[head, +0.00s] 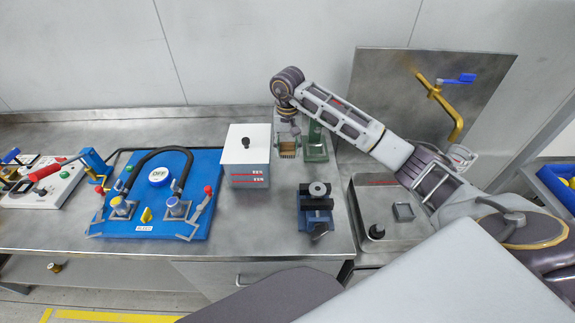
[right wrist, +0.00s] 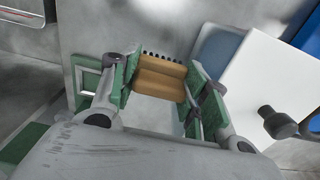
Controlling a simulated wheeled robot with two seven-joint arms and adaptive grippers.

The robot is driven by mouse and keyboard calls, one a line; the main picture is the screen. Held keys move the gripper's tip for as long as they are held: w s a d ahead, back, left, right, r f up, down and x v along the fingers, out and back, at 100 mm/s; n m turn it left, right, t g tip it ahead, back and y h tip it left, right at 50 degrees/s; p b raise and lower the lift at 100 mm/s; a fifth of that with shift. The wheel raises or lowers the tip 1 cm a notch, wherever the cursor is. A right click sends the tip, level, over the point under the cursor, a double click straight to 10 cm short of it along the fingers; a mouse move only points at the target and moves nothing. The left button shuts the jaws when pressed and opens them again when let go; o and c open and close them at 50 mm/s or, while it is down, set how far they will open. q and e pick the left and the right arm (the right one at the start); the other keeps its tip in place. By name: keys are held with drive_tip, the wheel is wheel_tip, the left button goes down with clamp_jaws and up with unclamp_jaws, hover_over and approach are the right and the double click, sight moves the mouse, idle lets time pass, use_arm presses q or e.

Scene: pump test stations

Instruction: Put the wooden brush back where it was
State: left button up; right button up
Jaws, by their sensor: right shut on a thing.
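The wooden brush (head: 288,148) is a small brown block, and dark bristles show along its edge in the right wrist view (right wrist: 160,78). My right gripper (head: 288,143) reaches down between the white box and the green stand (head: 316,142). It is shut on the brush, with one green-padded finger on each side of it, as the right wrist view shows (right wrist: 165,85). I cannot tell whether the brush touches the bench or hangs just above it. My left gripper is not in view.
The white lidded box (head: 247,165) with a black knob stands close left of the gripper. A dark blue vise-like block (head: 316,205) is in front. A blue pump board (head: 160,195) is farther left, a metal sink (head: 385,215) right. Bare bench shows in front of the box.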

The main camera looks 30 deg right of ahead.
sight(287, 157)
wheel_tip(287, 157, down, 5)
drive_tip(key=shift+p, duration=0.3)
drive_tip(key=shift+f, duration=0.25)
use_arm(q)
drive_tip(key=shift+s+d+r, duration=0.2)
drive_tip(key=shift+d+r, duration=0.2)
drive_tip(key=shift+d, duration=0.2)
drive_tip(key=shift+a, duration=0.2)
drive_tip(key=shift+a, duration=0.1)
use_arm(e)
drive_tip(key=shift+f, duration=0.1)
